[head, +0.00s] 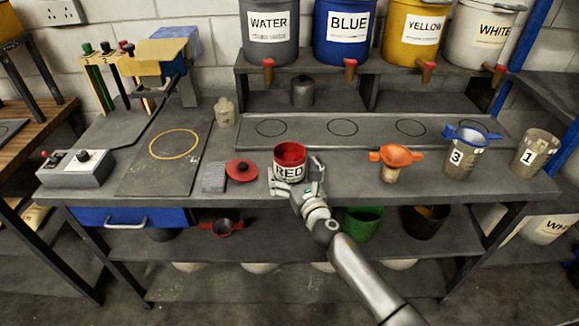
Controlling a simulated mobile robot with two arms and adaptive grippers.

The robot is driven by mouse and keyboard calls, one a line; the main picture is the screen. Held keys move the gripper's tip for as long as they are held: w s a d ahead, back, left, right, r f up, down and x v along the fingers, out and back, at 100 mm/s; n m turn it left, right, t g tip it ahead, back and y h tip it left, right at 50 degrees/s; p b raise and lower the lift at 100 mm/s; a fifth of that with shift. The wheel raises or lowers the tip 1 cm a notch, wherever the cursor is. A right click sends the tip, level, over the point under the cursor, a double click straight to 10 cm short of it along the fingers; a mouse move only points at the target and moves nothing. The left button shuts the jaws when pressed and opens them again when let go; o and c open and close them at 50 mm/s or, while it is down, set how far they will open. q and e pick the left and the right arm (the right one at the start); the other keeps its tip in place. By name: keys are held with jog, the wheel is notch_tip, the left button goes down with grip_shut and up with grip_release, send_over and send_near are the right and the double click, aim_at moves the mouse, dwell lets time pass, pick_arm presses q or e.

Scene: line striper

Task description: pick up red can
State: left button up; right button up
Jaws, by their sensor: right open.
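The red can (289,163) stands upright on the grey workbench, with a white label reading RED and an open top showing red inside. My right gripper (296,180) reaches in from the front right. Its open fingers are at the can's lower front and right side. I cannot tell whether they touch the can. My left gripper is not in view.
A red lid (241,171) lies left of the can, beside a grey cloth (214,177). An orange funnel (395,157) and measuring cups (462,149) stand to the right. Labelled buckets (342,32) line the raised shelf behind. Bench between can and orange funnel is clear.

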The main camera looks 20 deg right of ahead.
jog(key=shift+w, duration=0.1)
jog(key=c, duration=1.4)
jog(key=shift+r, duration=0.15)
jog(key=shift+c, duration=0.8)
